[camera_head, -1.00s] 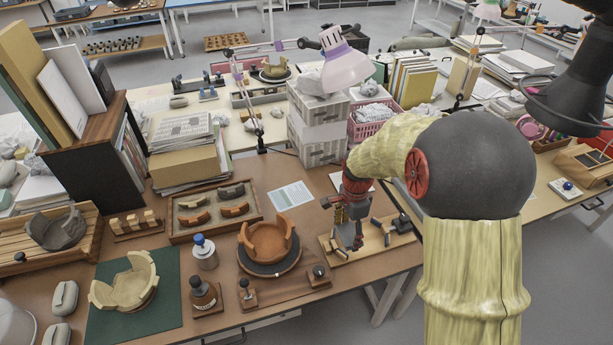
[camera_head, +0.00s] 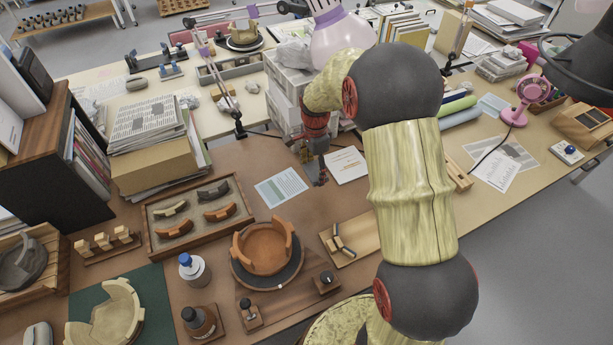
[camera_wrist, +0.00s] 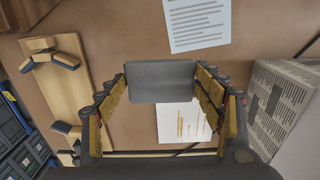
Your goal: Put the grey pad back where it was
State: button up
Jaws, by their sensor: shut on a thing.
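The grey pad (camera_wrist: 161,81) is a flat dark grey block, held between the two fingers of my gripper (camera_wrist: 160,90) in the wrist view. My gripper is shut on it, with a yellow-padded finger on each side. In the head view my gripper (camera_head: 318,172) hangs over the brown table behind the wooden board, near a white sheet. The pad is too small to make out there. The board also shows at the left of the wrist view (camera_wrist: 75,85).
A printed sheet (camera_head: 282,187) and a white sheet with drawings (camera_head: 347,165) lie flat near my gripper. A newsprint-wrapped box (camera_wrist: 282,100) stands to the right in the wrist view. An orange bowl (camera_head: 264,247) sits on a round stand. Bare table lies between sheets and board.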

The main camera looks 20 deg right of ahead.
jog(key=b, duration=0.3)
send_over(307, 180)
notch_tip(307, 180, down, 6)
jog(key=shift+s+f, duration=0.1)
jog(key=shift+f, duration=1.6)
jog(key=o, duration=1.1)
jog(key=shift+f+b, duration=0.15)
jog(key=shift+b, duration=0.15)
